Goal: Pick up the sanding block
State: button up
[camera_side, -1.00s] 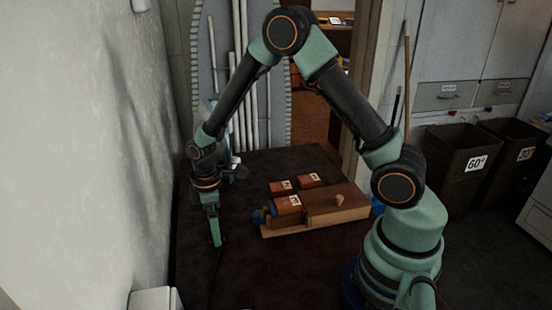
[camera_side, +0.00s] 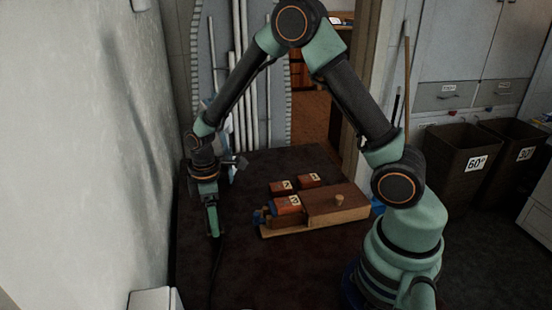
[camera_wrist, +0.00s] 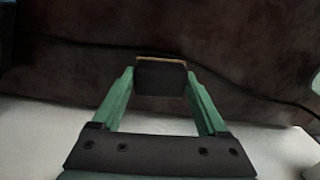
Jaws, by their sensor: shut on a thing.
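The sanding block (camera_wrist: 160,79) is a small dark grey block with a thin tan layer along its top edge in the wrist view. My gripper (camera_wrist: 160,74) has its two green fingers shut on the block's left and right sides. In the side view my gripper (camera_side: 213,231) points down over the left part of the dark table, and the block cannot be made out there. How high the block is above the table is hard to tell.
A wooden box (camera_side: 330,203) with a light base stands right of my gripper, with several numbered red-brown blocks (camera_side: 288,204) on and behind it. A black cable (camera_side: 216,268) lies on the dark table (camera_side: 260,275). A pale wall (camera_side: 90,150) borders the left.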

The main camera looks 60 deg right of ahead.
notch_tip(320, 180, up, 18)
jog(key=shift+f, duration=0.2)
